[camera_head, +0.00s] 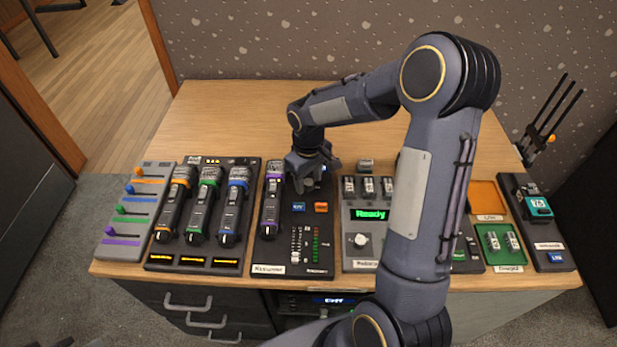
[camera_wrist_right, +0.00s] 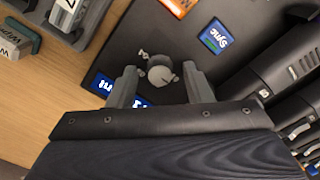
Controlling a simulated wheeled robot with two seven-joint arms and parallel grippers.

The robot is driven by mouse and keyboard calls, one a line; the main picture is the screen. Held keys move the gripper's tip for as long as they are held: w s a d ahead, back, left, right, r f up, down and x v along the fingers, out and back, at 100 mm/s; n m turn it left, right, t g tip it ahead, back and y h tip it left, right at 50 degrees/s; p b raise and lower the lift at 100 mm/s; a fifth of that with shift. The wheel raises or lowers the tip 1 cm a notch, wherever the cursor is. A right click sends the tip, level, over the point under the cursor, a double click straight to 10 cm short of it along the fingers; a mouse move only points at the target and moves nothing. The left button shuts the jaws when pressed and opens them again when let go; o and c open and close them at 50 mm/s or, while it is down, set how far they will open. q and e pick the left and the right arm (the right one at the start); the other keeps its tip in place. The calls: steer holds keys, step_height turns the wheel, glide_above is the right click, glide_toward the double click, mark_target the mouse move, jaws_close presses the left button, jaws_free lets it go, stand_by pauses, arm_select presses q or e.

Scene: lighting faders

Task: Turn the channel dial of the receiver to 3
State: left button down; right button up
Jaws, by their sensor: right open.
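The receiver is a black panel (camera_head: 272,256) with a blue Sync button (camera_head: 298,207), an orange button (camera_head: 320,207) and level sliders. My right gripper (camera_head: 312,180) is over its far end and hides the dial in the head view. In the right wrist view the round grey dial (camera_wrist_right: 161,72) lies between the two open fingers of my right gripper (camera_wrist_right: 162,86). I see gaps on both sides of the dial. A blue display (camera_wrist_right: 104,87) is partly covered by a finger; I cannot read its channel. My left gripper is out of view.
A purple-banded microphone (camera_head: 270,212) lies on the receiver's left side. A charger with several microphones (camera_head: 202,212) stands further left. A grey box with a green Ready display (camera_head: 369,214) stands to the right. Bare wood (camera_head: 240,110) is free behind.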

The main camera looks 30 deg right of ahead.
steer(key=c, duration=1)
